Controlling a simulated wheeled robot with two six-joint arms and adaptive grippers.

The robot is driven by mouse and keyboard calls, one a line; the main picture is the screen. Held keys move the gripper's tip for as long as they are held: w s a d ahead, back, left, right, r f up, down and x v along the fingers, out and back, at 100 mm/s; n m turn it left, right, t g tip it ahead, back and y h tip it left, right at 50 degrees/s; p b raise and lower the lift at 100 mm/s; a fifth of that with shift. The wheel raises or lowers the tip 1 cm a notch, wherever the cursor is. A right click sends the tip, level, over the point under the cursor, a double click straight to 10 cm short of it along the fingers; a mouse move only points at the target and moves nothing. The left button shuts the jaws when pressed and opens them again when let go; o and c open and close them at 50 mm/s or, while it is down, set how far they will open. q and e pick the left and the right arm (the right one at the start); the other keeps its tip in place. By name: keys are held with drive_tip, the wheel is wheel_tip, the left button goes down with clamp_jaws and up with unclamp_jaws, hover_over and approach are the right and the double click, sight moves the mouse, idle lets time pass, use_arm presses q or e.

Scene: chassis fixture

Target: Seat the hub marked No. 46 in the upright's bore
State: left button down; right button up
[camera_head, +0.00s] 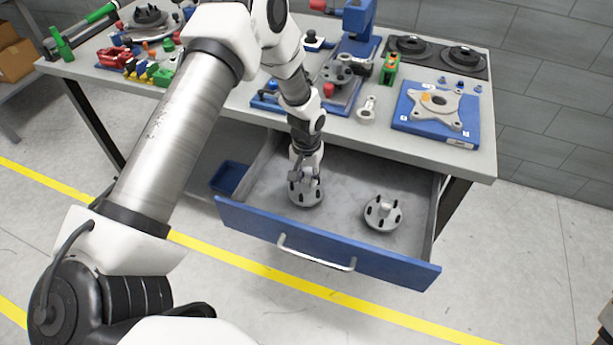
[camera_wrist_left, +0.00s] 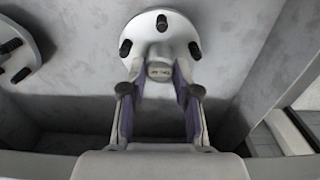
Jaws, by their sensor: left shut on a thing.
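A grey hub (camera_head: 306,194) with dark studs stands in the open drawer, under my left gripper (camera_head: 305,176). In the left wrist view the hub (camera_wrist_left: 160,32) is at the top centre, and my left gripper (camera_wrist_left: 159,85) is shut on its central boss. Small dark marks show on the boss end, too small to read. A second, similar hub (camera_head: 383,213) lies free in the drawer to the right; part of it shows in the left wrist view (camera_wrist_left: 18,48). A grey cast part (camera_head: 450,104), apparently the upright, lies on a blue plate (camera_head: 408,122) on the bench. My right gripper is not in view.
The drawer (camera_head: 340,255) is pulled out below the bench, its walls around the gripper and hubs. Bench tools, a blue press (camera_head: 357,22) and a dark tray with round parts (camera_head: 425,47) stand behind. A blue bin (camera_head: 229,178) is left of the drawer.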

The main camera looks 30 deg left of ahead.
use_arm(q)
drive_tip(key=shift+r+p, duration=1.95)
drive_tip(key=shift+r, duration=0.45)
drive_tip(key=shift+f, duration=0.1)
